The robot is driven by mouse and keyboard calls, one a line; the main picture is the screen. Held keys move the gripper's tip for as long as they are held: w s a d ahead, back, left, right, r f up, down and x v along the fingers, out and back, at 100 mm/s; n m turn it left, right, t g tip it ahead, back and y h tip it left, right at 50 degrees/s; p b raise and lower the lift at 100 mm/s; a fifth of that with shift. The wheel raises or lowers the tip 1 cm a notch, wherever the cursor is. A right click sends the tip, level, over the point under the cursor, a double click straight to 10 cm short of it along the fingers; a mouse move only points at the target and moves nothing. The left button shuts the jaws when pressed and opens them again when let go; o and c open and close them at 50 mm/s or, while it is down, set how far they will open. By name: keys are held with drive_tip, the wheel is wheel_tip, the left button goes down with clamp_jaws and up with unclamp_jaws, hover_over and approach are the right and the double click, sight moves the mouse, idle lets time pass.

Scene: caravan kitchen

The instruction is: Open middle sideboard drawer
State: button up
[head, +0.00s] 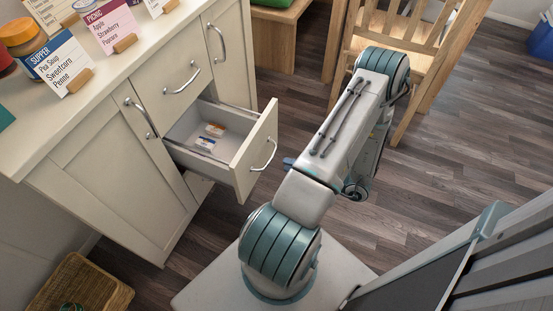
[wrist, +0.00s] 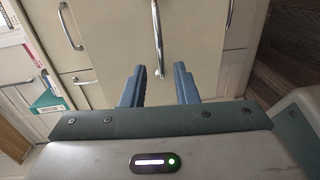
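The cream sideboard (head: 115,165) stands at the left in the head view. Its middle drawer (head: 245,160) is pulled well out, between a shut drawer (head: 180,80) above and a partly hidden one below. The middle drawer's silver bar handle (head: 265,156) is free. In the wrist view the drawer front (wrist: 115,45) is close and the handle (wrist: 156,40) runs upright in the picture. My gripper (wrist: 160,82) is open and empty, its fingers apart with the handle's end just beyond them. In the head view only a blue fingertip (head: 288,162) shows, just right of the handle, apart from it.
Two small boxes, one orange and white (head: 215,130), one blue and white (head: 205,143), lie inside the drawer. Menu cards (head: 55,62) and jars stand on the sideboard top. A wooden chair (head: 415,65) is behind my arm. A wicker basket (head: 80,285) is at lower left.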

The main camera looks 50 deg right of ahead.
drive_tip(key=v, duration=0.6)
drive_tip(key=shift+p, duration=0.4)
drive_tip(key=shift+r, duration=0.1)
drive_tip(key=w+a+r+n+g+y+p, duration=0.2)
drive_tip(key=w+a+r+n+g+p, duration=0.25)
drive_tip(key=r+n, duration=0.45)
drive_tip(key=w+a+r+n+g+y+p, duration=0.25)
drive_tip(key=a+r+n+g+p, duration=0.2)
drive_tip(key=r+n, duration=0.4)
drive_tip(key=w+a+r+n+g+y+p, duration=0.1)
drive_tip(key=w+a+r+n+g+p, duration=0.35)
drive_tip(key=r, duration=0.65)
drive_tip(key=a+r+n+h+p, duration=0.3)
drive_tip(key=a+r+n+p, duration=0.1)
drive_tip(key=r+n, duration=0.5)
drive_tip(key=a+r+n+h+p, duration=0.4)
drive_tip(key=a+r+n+p, duration=0.1)
drive_tip(key=r+n, duration=0.4)
drive_tip(key=s+a+r+n+h+p, duration=0.1)
drive_tip(key=a+r+n+h+p, duration=0.3)
drive_tip(key=r+n, duration=0.6)
drive_tip(key=shift+a+r+t, duration=0.35)
drive_tip(key=shift+a+r, duration=0.25)
drive_tip(key=shift+r, duration=0.05)
